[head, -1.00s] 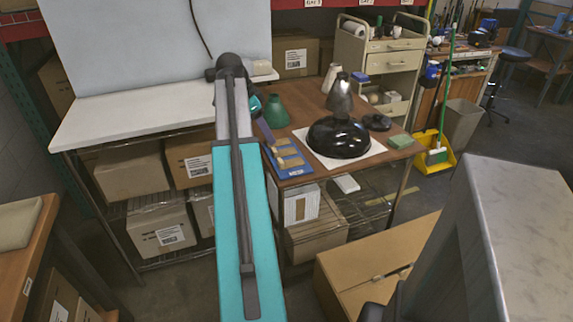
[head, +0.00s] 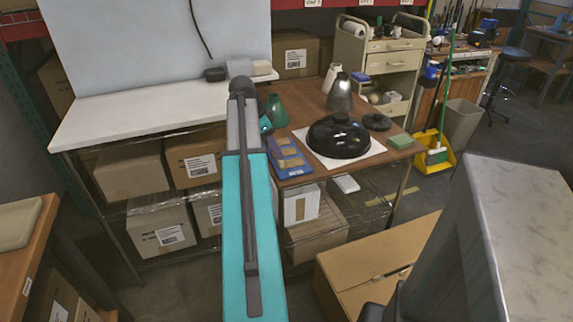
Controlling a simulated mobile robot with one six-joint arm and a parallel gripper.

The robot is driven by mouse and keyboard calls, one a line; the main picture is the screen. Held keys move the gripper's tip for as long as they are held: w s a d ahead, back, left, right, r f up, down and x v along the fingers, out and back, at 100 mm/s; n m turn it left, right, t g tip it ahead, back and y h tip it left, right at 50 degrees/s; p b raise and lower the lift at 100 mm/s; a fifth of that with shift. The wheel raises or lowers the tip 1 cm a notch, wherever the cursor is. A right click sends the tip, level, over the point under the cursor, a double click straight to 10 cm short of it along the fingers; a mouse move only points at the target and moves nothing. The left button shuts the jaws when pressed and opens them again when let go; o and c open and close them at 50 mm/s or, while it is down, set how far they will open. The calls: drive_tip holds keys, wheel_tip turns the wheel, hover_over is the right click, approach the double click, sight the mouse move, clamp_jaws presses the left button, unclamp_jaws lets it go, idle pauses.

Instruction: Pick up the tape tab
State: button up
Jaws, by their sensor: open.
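A blue tray (head: 306,174) lies on the front left of the wooden table, with several small tan pieces (head: 289,152) in it. These may be the tape tabs, but they are too small to tell for sure. My teal arm reaches up from the bottom, its far end just left of the tray. A teal part of my arm shows at the tray's back left. My gripper is hidden behind the arm, so its fingers do not show.
A glossy black lamp shade (head: 338,137) sits on a white sheet (head: 372,149), right of the tray. A green block (head: 401,141) lies at the right. A white bench (head: 140,112) adjoins at left.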

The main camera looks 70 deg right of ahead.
sight(291, 161)
drive_tip(key=shift+x, duration=2.6)
drive_tip(key=shift+a, duration=0.1)
drive_tip(key=c, duration=1.1)
